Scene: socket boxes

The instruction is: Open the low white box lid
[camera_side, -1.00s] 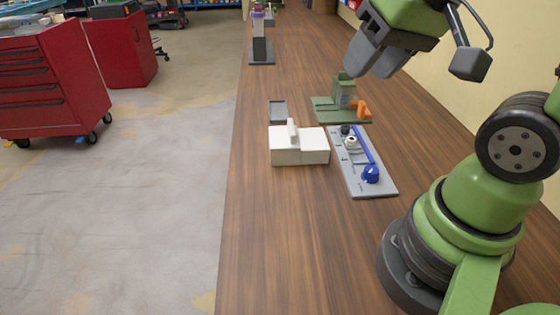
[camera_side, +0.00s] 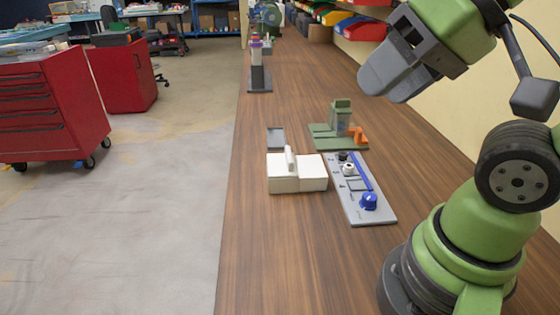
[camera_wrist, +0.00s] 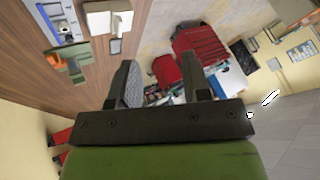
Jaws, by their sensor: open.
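The low white box (camera_side: 297,182) stands on the wooden bench in the side view, left of the grey panel. A thin white handle (camera_side: 290,158) stands upright on its top, and its lid looks closed. In the wrist view the white box (camera_wrist: 104,22) is at the top edge, partly cut off. My gripper (camera_side: 386,88) is up in the air, beyond and to the right of the box, well clear of it. Its two fingers also show in the wrist view (camera_wrist: 160,83), spread apart with nothing between them.
A grey panel (camera_side: 350,203) with a blue knob (camera_side: 369,201) lies right of the box. A green fixture (camera_side: 328,137) with an orange part stands behind the panel. A small grey plate (camera_side: 276,138) lies behind the box. The bench front is clear.

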